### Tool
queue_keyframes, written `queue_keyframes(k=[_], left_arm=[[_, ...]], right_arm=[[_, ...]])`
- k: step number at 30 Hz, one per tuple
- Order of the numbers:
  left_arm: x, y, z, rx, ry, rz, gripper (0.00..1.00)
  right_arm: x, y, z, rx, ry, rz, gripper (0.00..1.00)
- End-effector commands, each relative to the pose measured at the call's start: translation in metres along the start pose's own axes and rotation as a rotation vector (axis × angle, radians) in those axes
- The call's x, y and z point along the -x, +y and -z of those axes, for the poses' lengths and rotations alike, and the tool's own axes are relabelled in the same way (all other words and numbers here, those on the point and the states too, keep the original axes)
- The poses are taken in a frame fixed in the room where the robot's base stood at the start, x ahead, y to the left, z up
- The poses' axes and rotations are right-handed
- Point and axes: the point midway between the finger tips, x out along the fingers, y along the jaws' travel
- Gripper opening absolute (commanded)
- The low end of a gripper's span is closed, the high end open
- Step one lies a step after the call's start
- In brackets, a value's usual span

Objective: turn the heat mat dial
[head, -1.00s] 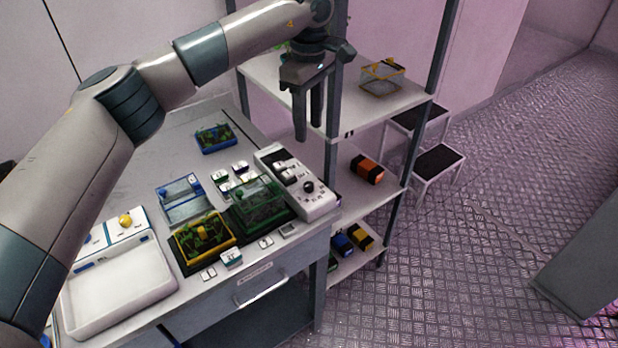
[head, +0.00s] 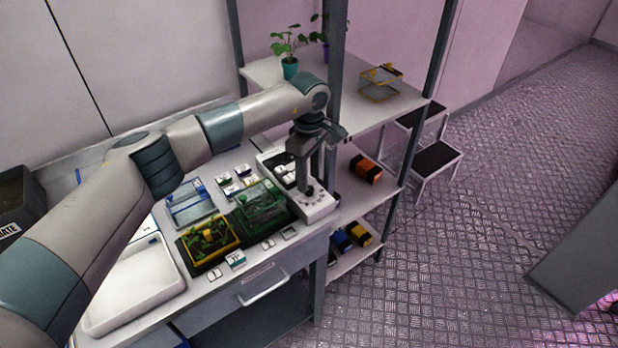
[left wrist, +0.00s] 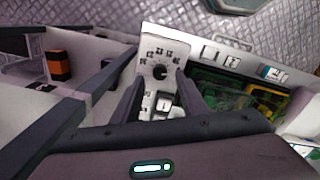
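The white control box (head: 318,207) lies at the right end of the bench. Its black dial (left wrist: 160,72), ringed by printed numbers, shows clearly in the left wrist view. In the head view the dial is mostly hidden by my fingers. My left gripper (head: 306,188) points down over the dial end of the box. In the left wrist view my left gripper (left wrist: 161,82) is open, with one finger to each side of the dial; I see a gap and cannot tell any contact. The dark mat (head: 187,262) lies under the yellow-rimmed and green trays. My right gripper is not in view.
A yellow-rimmed tray (head: 208,242) and a green lidded tray (head: 263,207) stand left of the box. A shelf post (head: 335,100) rises close behind my gripper. A white basin (head: 130,290) is at the front left. Small labelled tiles lie around the trays.

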Motion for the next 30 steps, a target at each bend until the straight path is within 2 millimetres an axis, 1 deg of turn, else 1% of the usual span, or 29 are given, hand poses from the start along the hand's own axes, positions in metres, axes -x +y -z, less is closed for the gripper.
queue_keyframes(k=[1,6,9,13,20,21,23,24,25,30], left_arm=[[-0.006,-0.001,-0.001,0.0,-0.001,0.002,0.39],[-0.025,0.0,-0.001,0.0,-0.001,0.0,0.39],[-0.03,0.0,-0.001,-0.001,0.0,0.0,0.39],[-0.034,0.0,-0.001,-0.001,0.0,0.0,0.39],[-0.034,0.0,0.0,-0.001,0.0,-0.001,0.39],[-0.034,0.0,0.0,-0.001,0.0,-0.001,0.3],[-0.034,0.0,0.0,-0.001,0.0,-0.001,0.15],[-0.034,0.0,0.0,-0.001,0.0,-0.001,0.06],[-0.034,0.0,0.0,-0.001,0.0,-0.001,0.0],[-0.034,0.0,0.0,0.001,0.0,-0.001,0.0]], right_arm=[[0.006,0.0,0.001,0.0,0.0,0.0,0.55],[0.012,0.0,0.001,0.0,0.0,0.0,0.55],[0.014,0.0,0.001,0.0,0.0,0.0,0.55],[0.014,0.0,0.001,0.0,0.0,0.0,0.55],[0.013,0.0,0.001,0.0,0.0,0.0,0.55],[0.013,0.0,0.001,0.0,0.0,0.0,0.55],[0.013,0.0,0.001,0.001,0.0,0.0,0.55],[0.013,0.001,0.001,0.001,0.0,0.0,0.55],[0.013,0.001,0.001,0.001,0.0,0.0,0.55],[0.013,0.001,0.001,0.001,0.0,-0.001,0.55]])
